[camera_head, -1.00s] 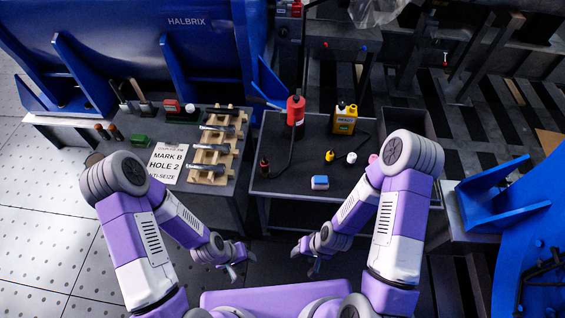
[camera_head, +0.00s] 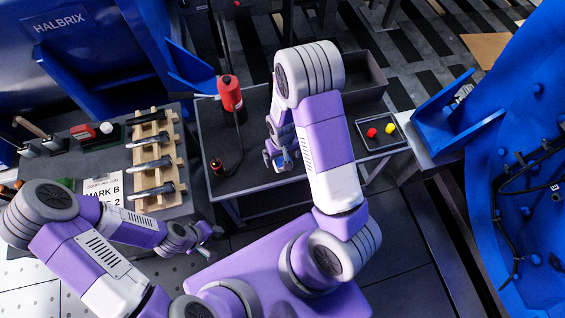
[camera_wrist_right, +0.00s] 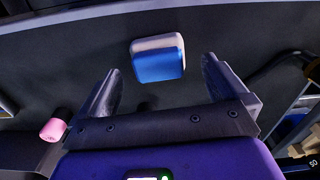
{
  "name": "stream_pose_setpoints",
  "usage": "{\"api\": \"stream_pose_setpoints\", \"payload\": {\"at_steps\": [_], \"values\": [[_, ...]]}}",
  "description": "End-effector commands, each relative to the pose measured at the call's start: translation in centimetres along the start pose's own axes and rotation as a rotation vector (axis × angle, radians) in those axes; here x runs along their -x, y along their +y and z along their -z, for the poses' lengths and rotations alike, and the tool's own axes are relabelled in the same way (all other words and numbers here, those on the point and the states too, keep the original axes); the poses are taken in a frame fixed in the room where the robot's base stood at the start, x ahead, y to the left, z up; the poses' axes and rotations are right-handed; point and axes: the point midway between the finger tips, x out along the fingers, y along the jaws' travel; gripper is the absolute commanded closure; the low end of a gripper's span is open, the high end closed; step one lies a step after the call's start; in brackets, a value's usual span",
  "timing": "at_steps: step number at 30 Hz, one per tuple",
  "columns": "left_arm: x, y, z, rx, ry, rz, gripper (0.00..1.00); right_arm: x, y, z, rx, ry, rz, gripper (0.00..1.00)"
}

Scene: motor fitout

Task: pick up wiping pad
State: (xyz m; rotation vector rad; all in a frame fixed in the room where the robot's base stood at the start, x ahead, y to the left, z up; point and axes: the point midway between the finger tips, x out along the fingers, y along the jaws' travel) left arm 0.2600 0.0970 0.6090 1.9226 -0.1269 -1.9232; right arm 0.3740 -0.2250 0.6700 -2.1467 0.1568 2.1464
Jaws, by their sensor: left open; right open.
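The wiping pad (camera_wrist_right: 157,60), a small rounded block with a blue part and a white part, lies on the dark tabletop in the right wrist view. My right gripper (camera_wrist_right: 160,72) is open, with its fingers to either side of the near space and the pad just beyond, roughly centred. Neither finger visibly touches it. In the head view, my right gripper (camera_head: 280,160) is over the front of the middle table, and the pad is hard to make out there. My left gripper (camera_head: 214,231) is open and empty in front of the left table.
A red bottle (camera_head: 230,93) stands on the middle table (camera_head: 213,135). A tray (camera_head: 362,142) with red and yellow pieces lies at its right. A wooden rack (camera_head: 154,158) with several metal parts stands on the left table. A pink cylinder (camera_wrist_right: 53,130) lies left of my right gripper.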

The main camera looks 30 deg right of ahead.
Motion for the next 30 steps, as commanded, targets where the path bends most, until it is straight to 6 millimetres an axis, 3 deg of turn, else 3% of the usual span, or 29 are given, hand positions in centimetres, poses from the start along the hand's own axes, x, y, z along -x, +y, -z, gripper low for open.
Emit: {"api": "stream_pose_setpoints", "payload": {"at_steps": [1,6,13,24,30], "values": [[-0.8,-0.3,0.0,0.0,0.0,0.0,0.57,-1.3,0.2,-0.2,-0.001,-0.002,0.0,0.0],[-1.6,-0.6,0.1,0.0,0.0,0.0,0.57,-3.4,0.2,-0.3,0.0,-0.001,0.0,0.0],[-1.4,-0.5,0.1,0.0,0.001,0.0,0.57,-3.4,0.2,-0.2,0.0,0.001,0.001,0.0],[-1.4,-0.5,0.1,0.0,0.001,0.0,0.57,-3.4,0.2,-0.2,0.0,0.001,0.001,0.57],[-1.4,-0.5,0.1,0.0,0.001,0.0,0.57,-3.3,0.2,-0.2,0.0,0.001,0.001,0.61]]}}
